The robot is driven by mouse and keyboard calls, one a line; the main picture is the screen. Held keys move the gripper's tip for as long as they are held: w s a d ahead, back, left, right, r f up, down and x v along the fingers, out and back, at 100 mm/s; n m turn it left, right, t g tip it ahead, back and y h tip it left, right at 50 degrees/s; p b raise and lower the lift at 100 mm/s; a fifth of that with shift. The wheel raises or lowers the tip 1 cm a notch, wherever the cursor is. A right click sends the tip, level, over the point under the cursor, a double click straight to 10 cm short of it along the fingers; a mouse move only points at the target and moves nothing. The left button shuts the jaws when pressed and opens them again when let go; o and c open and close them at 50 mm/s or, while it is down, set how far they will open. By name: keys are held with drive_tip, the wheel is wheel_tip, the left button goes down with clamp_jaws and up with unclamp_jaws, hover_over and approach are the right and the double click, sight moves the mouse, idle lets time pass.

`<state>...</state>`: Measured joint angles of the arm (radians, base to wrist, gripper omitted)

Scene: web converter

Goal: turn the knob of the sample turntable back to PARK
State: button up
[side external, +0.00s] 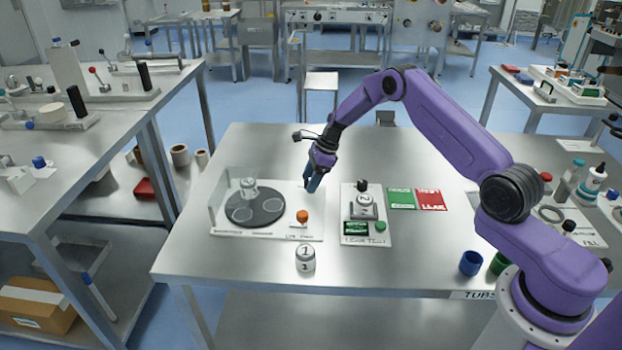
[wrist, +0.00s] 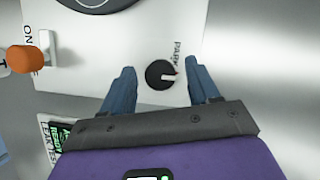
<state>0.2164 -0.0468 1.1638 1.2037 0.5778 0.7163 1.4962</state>
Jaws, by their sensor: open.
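The sample turntable is a dark disc (side external: 256,207) on a white base (side external: 222,228), with a pale tub (side external: 248,188) on it. Its black knob (wrist: 161,74) shows in the wrist view, its white pointer aimed right. The PARK lettering (wrist: 178,54) is just beside the knob, up and to the right. My gripper (side external: 312,186) is open, pointing down at the base's right part. In the wrist view its blue fingers (wrist: 162,78) are spread on either side of the knob, with gaps visible. The knob cannot be made out in the side view.
An orange-topped switch (side external: 302,216), marked ON, stands on the same base. The leak test unit (side external: 350,225) sits to the right, with green (side external: 401,199) and red (side external: 430,200) mats beyond it. A numbered tub (side external: 305,257) stands in front. The table's front left is clear.

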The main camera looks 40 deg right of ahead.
drive_tip(key=c, duration=1)
drive_tip(key=shift+c, duration=0.2)
drive_tip(key=shift+n, duration=0.3)
drive_tip(key=n+g, duration=0.1)
drive_tip(key=n, duration=0.1)
drive_tip(key=n+g, duration=0.1)
drive_tip(key=n, duration=0.1)
drive_tip(key=shift+w+d+n+y, duration=0.1)
drive_tip(key=shift+n+y, duration=0.2)
drive_tip(key=shift+n+g, duration=0.7)
drive_tip(key=shift+n, duration=1)
drive_tip(key=shift+w+n+g, duration=0.1)
drive_tip(key=shift+n+g, duration=0.3)
drive_tip(key=shift+n, duration=0.6)
drive_tip(key=o, duration=1)
